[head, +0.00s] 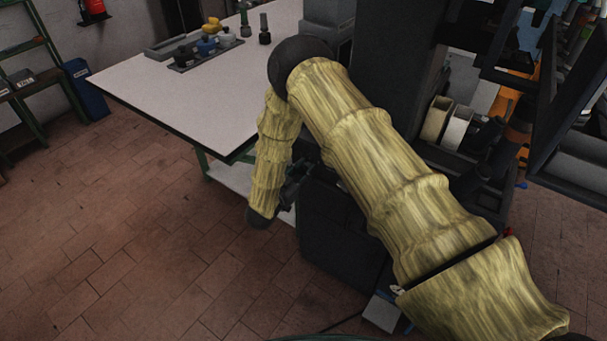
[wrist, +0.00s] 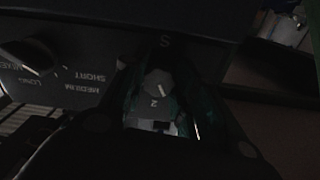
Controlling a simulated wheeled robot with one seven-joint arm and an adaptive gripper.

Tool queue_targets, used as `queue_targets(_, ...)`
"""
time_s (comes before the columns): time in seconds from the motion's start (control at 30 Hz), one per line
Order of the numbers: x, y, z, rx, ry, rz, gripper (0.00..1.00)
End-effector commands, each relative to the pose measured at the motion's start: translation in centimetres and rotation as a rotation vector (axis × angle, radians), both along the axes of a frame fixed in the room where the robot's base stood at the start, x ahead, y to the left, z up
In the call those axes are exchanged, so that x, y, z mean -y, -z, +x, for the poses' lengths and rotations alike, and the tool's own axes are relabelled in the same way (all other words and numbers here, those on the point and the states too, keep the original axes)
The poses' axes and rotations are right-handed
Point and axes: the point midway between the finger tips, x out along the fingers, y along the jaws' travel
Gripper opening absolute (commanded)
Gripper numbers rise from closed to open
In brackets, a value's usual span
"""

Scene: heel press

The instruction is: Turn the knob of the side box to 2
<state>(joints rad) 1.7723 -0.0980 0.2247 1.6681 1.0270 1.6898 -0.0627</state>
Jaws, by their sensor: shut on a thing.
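In the wrist view the knob (wrist: 158,82) is a small grey round piece on the dark face of the side box (wrist: 110,22), between my fingers. My gripper (wrist: 160,98) is shut on it. A "2" shows just below the knob in the picture and an "S" above it. The picture is dark, and I cannot tell which mark the knob points at. In the head view my gripper (head: 291,186) is a small dark shape beside the dark cabinet below the table edge; the knob is hidden there.
A second, larger knob (wrist: 30,55) sits to the left, with the upside-down words LONG, MEDIUM and SHORT around it. A pale worktable (head: 170,95) with a tray of small parts stands behind my arm. The brick floor at the left is clear.

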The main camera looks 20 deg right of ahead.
Motion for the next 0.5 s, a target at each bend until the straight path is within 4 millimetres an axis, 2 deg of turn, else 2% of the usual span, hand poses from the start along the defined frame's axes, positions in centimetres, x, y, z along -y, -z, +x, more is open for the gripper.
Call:
queue_targets(0.03, 0.09, 0.49, -0.10, 0.028, 0.003, 0.025, 0.05)
queue_targets(0.5, -0.03, 0.36, -0.07, 0.314, 0.003, 0.248, 0.05)
